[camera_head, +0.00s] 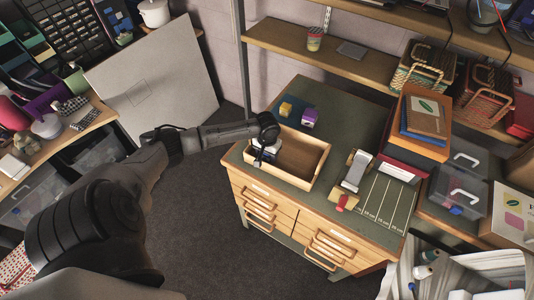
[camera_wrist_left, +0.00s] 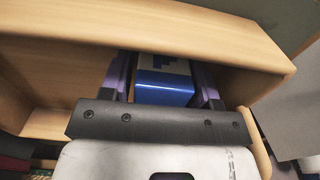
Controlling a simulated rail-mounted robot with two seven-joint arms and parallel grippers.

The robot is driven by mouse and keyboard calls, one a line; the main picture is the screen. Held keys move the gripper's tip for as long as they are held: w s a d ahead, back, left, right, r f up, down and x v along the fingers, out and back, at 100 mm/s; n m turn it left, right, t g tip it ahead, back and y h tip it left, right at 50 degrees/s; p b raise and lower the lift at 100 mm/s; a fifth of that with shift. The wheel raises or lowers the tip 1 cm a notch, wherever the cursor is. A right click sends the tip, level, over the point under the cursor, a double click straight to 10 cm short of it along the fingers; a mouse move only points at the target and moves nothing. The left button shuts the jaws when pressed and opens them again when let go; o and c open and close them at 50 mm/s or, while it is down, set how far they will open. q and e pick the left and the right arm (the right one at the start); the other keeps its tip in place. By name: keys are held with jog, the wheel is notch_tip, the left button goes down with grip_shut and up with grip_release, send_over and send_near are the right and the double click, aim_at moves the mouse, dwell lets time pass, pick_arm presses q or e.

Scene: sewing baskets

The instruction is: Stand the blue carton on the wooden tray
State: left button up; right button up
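The wooden tray (camera_head: 315,178) is an open, light wood box on the green-topped cabinet. My left gripper (camera_head: 263,157) is over its left end, pointing down. The blue carton (camera_wrist_left: 163,90), with a pale and blue patterned face, sits between the fingers of my left gripper (camera_wrist_left: 165,78) in the left wrist view. The fingers lie close along both sides of it and look shut on it. In the head view the carton is mostly hidden by the gripper, within the tray's left end. I cannot tell whether its base touches the tray floor. My right gripper is not in view.
A yellow block (camera_head: 286,109) and a purple box (camera_head: 309,117) stand behind the tray. A grey dispenser (camera_head: 356,171) stands to its right, and stacked folders (camera_head: 425,122) lie further right. The tray's right half is empty.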

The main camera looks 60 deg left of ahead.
pick_arm(q)
jog(key=shift+o, duration=1.1)
jog(key=shift+r, duration=0.1)
jog(key=shift+r, duration=0.35)
notch_tip(320, 180, up, 12)
jog(key=shift+f+b, duration=0.25)
jog(key=shift+b, duration=0.15)
